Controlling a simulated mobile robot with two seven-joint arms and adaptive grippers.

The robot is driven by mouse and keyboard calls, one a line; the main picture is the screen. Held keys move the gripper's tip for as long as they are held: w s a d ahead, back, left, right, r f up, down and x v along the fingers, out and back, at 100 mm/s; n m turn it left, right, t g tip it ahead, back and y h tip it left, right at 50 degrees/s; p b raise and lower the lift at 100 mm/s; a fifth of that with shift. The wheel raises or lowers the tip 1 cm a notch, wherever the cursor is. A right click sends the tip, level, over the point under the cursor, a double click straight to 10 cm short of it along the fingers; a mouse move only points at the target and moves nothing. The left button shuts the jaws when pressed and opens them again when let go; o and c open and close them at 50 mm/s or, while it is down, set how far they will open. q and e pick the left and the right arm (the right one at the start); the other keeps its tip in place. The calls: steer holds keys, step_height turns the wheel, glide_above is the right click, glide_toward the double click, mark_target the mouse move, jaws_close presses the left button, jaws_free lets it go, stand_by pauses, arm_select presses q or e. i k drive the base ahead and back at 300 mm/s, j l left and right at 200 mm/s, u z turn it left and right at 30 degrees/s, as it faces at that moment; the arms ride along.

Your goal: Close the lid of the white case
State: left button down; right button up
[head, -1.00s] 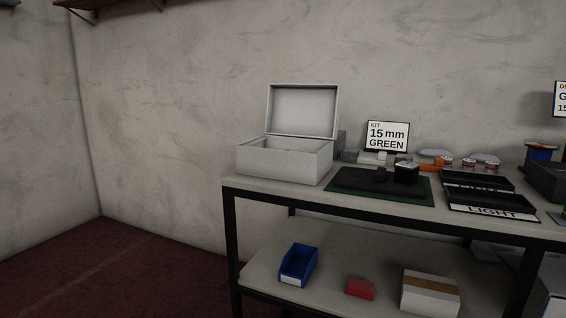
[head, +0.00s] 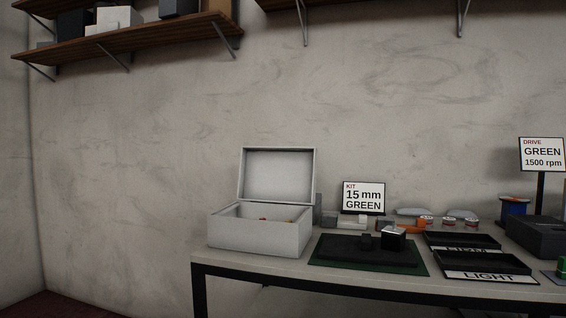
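The white case (head: 258,235) stands at the left end of the table, near its front-left corner. Its lid (head: 279,175) is open, standing upright and leaning slightly back at the rear of the box. A few small reddish-orange things (head: 263,219) show inside the case; most of the inside is hidden by the front wall. Neither of my grippers is in the head view.
The table (head: 205,265) also holds a dark green mat (head: 413,266) with black blocks, black trays (head: 490,262) with one marked LIGHT, and a "15 mm GREEN" sign (head: 363,197). A grey block stands close to the case's right. Wall shelves (head: 130,40) hang above; the space between is clear.

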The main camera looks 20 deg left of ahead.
mark_target(285, 175)
steer(key=i+j+z, duration=0.4)
steer(key=j, duration=0.7)
steer(key=j+z, duration=0.4)
steer(key=j, duration=0.65)
steer(key=j+z, duration=0.4)
steer(key=j, duration=0.8)
